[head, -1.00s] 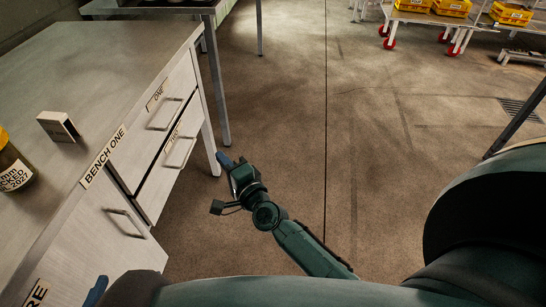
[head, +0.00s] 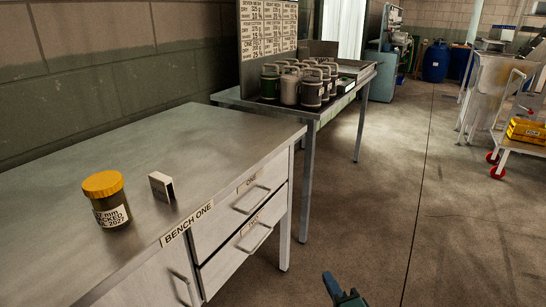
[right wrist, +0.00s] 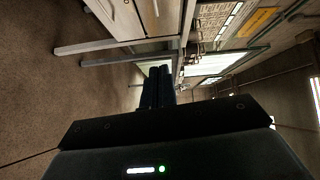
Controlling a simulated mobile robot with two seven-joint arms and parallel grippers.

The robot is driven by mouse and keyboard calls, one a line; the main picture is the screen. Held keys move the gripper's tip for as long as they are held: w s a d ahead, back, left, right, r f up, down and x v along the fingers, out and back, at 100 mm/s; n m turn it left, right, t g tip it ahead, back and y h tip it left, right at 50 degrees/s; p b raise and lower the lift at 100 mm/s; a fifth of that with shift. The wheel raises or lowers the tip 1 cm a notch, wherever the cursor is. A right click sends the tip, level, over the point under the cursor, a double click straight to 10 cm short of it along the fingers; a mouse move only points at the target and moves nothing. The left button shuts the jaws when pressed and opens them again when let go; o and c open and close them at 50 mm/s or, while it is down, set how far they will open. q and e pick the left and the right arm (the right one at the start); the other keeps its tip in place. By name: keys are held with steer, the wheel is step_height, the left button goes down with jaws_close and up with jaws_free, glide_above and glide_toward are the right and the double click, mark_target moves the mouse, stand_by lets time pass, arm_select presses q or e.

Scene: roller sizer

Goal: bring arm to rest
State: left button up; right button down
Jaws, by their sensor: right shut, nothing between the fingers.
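My right gripper (head: 331,284) shows at the bottom edge of the head view, over open floor to the right of the bench. Its fingers are together with nothing between them. In the right wrist view the two dark fingers (right wrist: 158,88) lie side by side, pointing toward the bench legs and the far table. The rest of the right arm is out of the head view. My left gripper is not in view.
Bench one (head: 95,175) bears a yellow-lidded jar (head: 107,200) and a small metal block (head: 161,186). Its drawers (head: 240,215) look shut. A table (head: 235,97) with several canisters stands behind. A trolley (head: 520,142) with a yellow bin (head: 527,131) is at right. The middle floor is clear.

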arm_select(q)
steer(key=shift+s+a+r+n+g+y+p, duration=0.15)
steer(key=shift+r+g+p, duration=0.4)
steer(key=shift+p, duration=2.35)
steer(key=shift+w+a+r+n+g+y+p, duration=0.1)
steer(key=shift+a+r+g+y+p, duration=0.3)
steer(key=shift+p, duration=2.55)
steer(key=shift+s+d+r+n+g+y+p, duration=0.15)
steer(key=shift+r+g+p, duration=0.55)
steer(key=shift+p, duration=2.2)
arm_select(e)
steer(key=s+r+n+g, duration=0.3)
steer(key=s+n, duration=0.5)
steer(key=s, duration=0.1)
steer(key=s+a+r+n+g, duration=0.1)
steer(key=s+r+n+g, duration=0.2)
steer(key=s+n, duration=0.6)
steer(key=shift+s+r+g, duration=0.15)
steer(key=shift+r+g, duration=0.25)
steer(key=shift+r, duration=0.15)
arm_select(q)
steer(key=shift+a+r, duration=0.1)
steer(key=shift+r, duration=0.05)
arm_select(e)
steer(key=shift+a, duration=0.1)
